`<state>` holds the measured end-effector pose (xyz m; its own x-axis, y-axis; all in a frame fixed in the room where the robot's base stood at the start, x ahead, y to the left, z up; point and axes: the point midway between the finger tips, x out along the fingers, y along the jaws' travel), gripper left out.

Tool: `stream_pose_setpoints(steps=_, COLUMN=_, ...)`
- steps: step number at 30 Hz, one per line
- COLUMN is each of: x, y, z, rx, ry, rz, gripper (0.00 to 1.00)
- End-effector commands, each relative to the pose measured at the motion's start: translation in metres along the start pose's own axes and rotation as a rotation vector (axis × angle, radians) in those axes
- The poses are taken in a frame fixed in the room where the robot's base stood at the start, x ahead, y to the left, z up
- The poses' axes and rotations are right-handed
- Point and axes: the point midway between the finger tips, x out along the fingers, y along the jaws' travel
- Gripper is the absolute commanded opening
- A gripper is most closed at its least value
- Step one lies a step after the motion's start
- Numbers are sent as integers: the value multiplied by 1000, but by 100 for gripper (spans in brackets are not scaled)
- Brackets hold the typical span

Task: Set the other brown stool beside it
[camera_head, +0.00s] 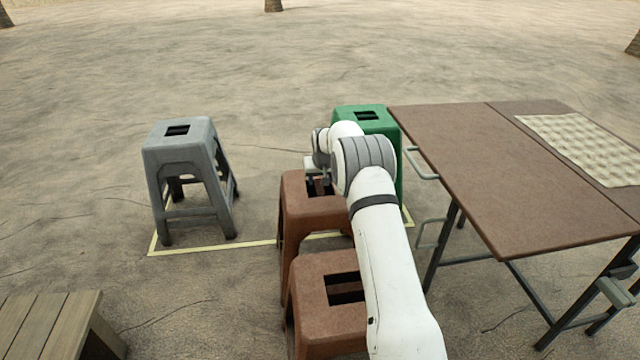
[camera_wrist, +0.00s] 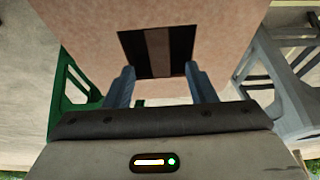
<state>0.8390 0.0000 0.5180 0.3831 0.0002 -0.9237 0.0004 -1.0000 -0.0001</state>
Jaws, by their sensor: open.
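Two brown stools stand one in front of the other in the head view. The farther brown stool (camera_head: 300,215) has my gripper (camera_head: 318,182) at its slotted seat, while the nearer brown stool (camera_head: 312,275) is partly covered by my arm. In the wrist view, my gripper (camera_wrist: 160,88) is open, its two fingers apart at the near side of the slot in a brown seat (camera_wrist: 225,35). A bar crosses that slot. Whether the fingertips touch the seat cannot be told. A grey stool (camera_head: 180,150) stands upright at the left. A green stool (camera_head: 365,115) stands behind my arm.
A yellow outline (camera_head: 215,248) marks the ground around the grey and green stools. A brown folding table (camera_head: 500,160) with a woven mat (camera_head: 585,145) stands close at the right. A wooden plank bench (camera_head: 45,320) is at the lower left.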

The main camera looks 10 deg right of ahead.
Motion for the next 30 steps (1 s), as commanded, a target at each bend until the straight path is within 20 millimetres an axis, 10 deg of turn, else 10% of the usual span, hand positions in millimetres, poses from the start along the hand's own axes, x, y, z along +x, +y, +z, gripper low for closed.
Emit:
stream_pose_setpoints(steps=11, x=-50, y=0, z=2, rx=0, ry=-3, rz=0, gripper=51)
stream_pose_setpoints(steps=16, x=-107, y=0, z=22, rx=0, ry=-30, rz=0, gripper=51)
stream_pose_setpoints(steps=30, x=-295, y=0, z=192, rx=1, ry=-166, rz=0, gripper=51)
